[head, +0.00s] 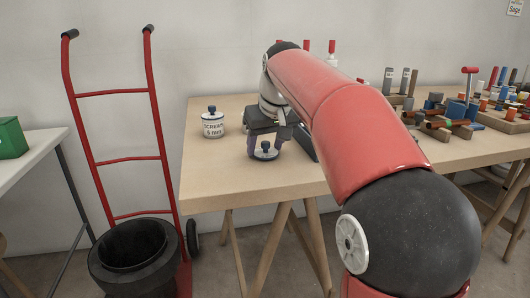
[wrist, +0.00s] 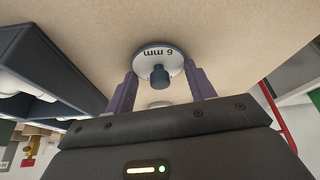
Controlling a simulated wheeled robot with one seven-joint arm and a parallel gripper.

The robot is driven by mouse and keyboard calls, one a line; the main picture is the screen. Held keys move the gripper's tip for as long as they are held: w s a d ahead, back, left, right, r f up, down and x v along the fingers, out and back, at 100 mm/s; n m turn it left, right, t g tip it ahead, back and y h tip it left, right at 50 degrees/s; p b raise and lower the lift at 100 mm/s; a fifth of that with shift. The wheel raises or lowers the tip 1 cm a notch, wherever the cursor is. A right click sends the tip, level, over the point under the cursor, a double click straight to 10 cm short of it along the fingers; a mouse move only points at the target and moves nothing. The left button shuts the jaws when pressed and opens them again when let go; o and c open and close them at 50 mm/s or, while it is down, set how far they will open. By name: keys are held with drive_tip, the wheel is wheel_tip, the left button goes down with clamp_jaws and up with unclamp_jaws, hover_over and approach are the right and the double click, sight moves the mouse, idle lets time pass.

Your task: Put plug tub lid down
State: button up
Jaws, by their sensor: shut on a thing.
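A lid with a dark blue rim and blue knob (head: 264,153) is between the fingers of my gripper (head: 265,147), low over the front left of the table. I cannot tell whether it touches the table. In the wrist view, the lid (wrist: 147,57) shows a white top marked "6 mm", and my gripper (wrist: 160,82) is shut on it. A white tub labelled "SCREWS 6 mm" (head: 212,126) stands upright to the left, with a blue knob on top. I cannot make out the plug tub; my arm hides part of the table.
Wooden blocks and coloured pieces (head: 455,115) crowd the right side. A red hand truck (head: 112,92) stands left.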

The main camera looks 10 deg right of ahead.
drive_tip(key=o, duration=0.9)
drive_tip(key=shift+o, duration=0.2)
drive_tip(key=shift+s+r, duration=0.15)
drive_tip(key=shift+r, duration=0.45)
drive_tip(key=p+v, duration=0.2)
drive_tip(key=v, duration=0.9)
drive_tip(key=shift+p, duration=0.3)
drive_tip(key=shift+d, duration=0.1)
